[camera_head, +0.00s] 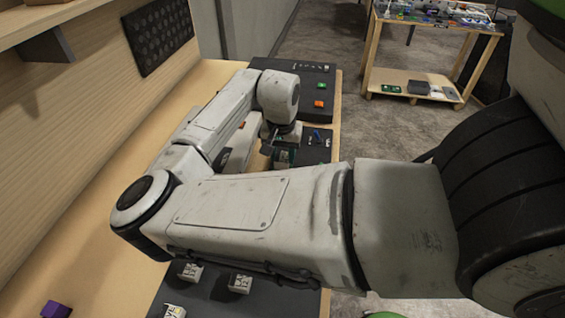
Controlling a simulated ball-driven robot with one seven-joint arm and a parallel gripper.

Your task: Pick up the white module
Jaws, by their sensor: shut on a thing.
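My gripper (272,143) is at the end of my bent arm, over the far part of the console on the bench. It is small in the picture and partly hidden by my wrist. Its jaws are shut on a small pale block, which I take for the white module (283,157), just below the fingers. I cannot tell whether the block touches the console under it. Several other white blocks with dark markings stand on the near dark panel, including one at the left (190,271) and one to its right (240,283).
The far dark console (305,75) carries an orange (319,103) and a green button (320,86). A blue switch (317,135) is right of my gripper. A purple block (55,309) lies at the near left. My arm hides much of the bench. A wooden shelf rack (415,78) stands beyond.

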